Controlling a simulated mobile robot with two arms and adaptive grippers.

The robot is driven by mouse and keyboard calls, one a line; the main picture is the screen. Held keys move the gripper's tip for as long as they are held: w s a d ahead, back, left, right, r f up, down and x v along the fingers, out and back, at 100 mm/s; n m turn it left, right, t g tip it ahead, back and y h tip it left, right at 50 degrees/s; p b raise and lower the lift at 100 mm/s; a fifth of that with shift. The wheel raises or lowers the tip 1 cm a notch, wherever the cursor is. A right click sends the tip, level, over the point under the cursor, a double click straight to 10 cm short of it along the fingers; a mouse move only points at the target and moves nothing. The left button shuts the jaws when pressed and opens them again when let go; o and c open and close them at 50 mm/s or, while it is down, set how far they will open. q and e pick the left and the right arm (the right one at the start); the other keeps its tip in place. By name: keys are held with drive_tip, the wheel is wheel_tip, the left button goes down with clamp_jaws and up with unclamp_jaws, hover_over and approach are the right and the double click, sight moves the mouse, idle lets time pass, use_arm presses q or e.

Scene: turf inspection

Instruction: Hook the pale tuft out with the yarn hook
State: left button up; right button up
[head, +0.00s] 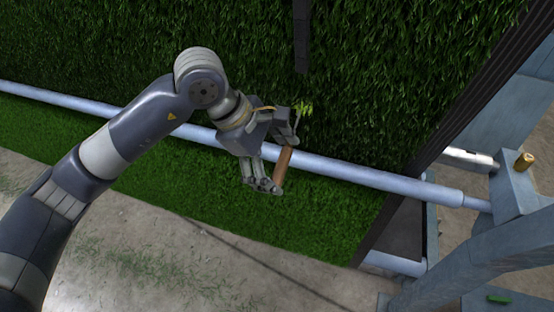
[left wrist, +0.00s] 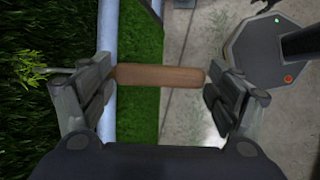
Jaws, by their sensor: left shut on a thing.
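The yarn hook's brown handle (head: 283,168) is held in my left gripper (head: 282,165), which is shut on it. In the left wrist view the handle (left wrist: 160,76) spans between the two fingers of the gripper (left wrist: 159,78). A thin shank (left wrist: 62,70) runs from the handle end toward the turf. The pale tuft (head: 303,108), light yellow-green, stands out against the dark turf just above the gripper. It also shows at the left of the wrist view (left wrist: 28,74), at the shank's far end. Whether the hook has caught it cannot be told. My right gripper is not in view.
Dark turf (head: 400,60) fills the back. A pale pipe (head: 370,176) crosses just behind the gripper, with a lighter green turf strip (head: 310,205) below it. A metal frame (head: 470,250) with a brass cylinder (head: 523,162) stands at right. Bare ground (head: 170,250) lies in front.

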sight(285, 152)
use_arm(q)
drive_tip(key=shift+w+d+r+b, duration=0.1)
drive_tip(key=shift+w+d+r, duration=0.05)
drive_tip(key=shift+w, duration=0.3)
drive_tip(key=shift+w+d+r+b, duration=0.1)
drive_tip(key=shift+w+d, duration=0.05)
drive_tip(key=shift+w, duration=0.35)
drive_tip(key=shift+w+d+r+b, duration=0.1)
drive_tip(key=shift+w+d+r, duration=0.05)
drive_tip(key=shift+w, duration=0.3)
drive_tip(key=shift+f, duration=0.1)
drive_tip(key=shift+w+d+f+b, duration=0.1)
drive_tip(key=shift+w+f+b, duration=0.1)
drive_tip(key=shift+f+b, duration=0.65)
drive_tip(key=shift+w+f+b, duration=0.2)
drive_tip(key=shift+f+b, duration=0.45)
drive_tip(key=shift+b, duration=0.3)
drive_tip(key=shift+w+d+f+b, duration=0.1)
drive_tip(key=shift+w+f+b, duration=0.15)
drive_tip(key=shift+f+b, duration=0.35)
drive_tip(key=shift+s+a+r+p, duration=0.1)
drive_tip(key=shift+s+r+p, duration=0.15)
drive_tip(key=shift+r, duration=0.5)
drive_tip(key=shift+s+a+r+p, duration=0.1)
drive_tip(key=shift+s+r+p, duration=0.15)
drive_tip(key=shift+r, duration=0.55)
drive_tip(key=shift+s+r+p, duration=0.15)
drive_tip(key=shift+r+p, duration=0.1)
drive_tip(key=shift+r, duration=0.5)
drive_tip(key=shift+f, duration=0.1)
